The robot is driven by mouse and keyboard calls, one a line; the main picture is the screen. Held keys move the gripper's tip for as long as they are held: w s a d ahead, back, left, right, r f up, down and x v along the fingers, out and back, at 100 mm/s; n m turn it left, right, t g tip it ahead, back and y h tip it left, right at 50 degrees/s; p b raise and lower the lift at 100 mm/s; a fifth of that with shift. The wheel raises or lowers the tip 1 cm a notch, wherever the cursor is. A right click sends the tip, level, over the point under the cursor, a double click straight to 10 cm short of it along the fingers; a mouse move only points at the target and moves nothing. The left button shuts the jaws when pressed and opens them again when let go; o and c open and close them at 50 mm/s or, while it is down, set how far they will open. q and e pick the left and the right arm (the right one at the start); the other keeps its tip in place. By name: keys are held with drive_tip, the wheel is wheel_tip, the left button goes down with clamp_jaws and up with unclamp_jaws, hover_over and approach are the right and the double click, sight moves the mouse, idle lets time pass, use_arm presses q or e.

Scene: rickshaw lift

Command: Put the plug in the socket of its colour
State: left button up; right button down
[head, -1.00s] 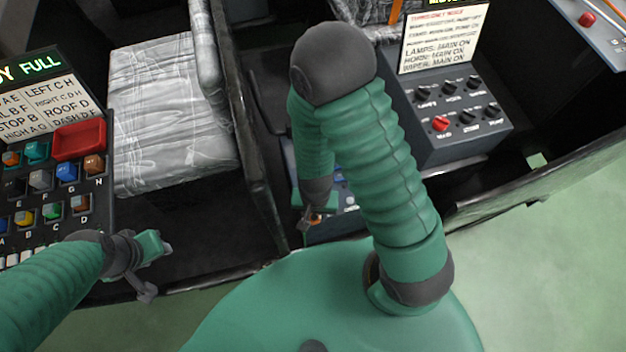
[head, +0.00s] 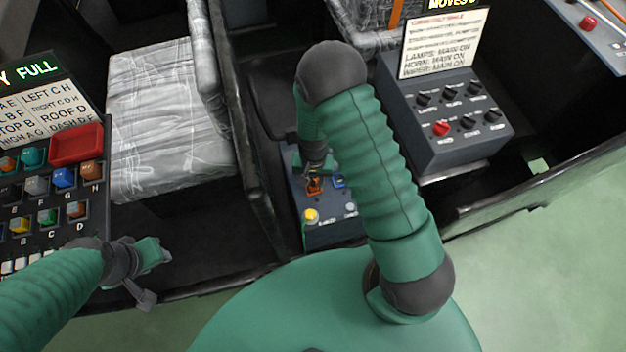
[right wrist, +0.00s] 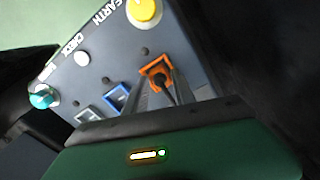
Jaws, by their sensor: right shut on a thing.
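My right gripper (head: 314,178) is low over a small grey-blue panel box (head: 330,234), shut on an orange plug (head: 314,187). In the right wrist view, the plug's orange body (right wrist: 156,70) and dark cord show between the fingers, at the panel. A blue-framed socket (right wrist: 117,97) and a grey-framed socket (right wrist: 88,118) sit in a row beside it. No separate orange socket shows; I cannot tell how far in the plug is. My left gripper (head: 157,272) is open and empty, near the left keypad.
The panel carries a yellow knob (right wrist: 144,11), a white button (right wrist: 82,58) and a teal knob (right wrist: 43,97). A switch box (head: 450,122) stands to the right, a keypad (head: 50,205) to the left. A dark partition (head: 245,130) rises left of the panel.

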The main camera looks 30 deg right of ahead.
drive_tip(key=shift+f, duration=0.1)
drive_tip(key=c, duration=1)
unclamp_jaws()
drive_tip(key=shift+c, duration=0.2)
wheel_tip(320, 180, up, 12)
drive_tip(key=p, duration=0.3)
wheel_tip(320, 180, up, 6)
drive_tip(key=r+n+t, duration=0.1)
drive_tip(key=n, duration=0.2)
hover_over(313, 183)
drive_tip(key=s+a, duration=0.2)
drive_tip(key=s+a+r+n+t, duration=0.1)
drive_tip(key=s+a+r+n, duration=0.1)
drive_tip(key=s+r+n, duration=0.2)
drive_tip(key=shift+s+r+t, duration=0.3)
drive_tip(key=shift+s+r, duration=0.15)
drive_tip(key=shift+s, duration=0.3)
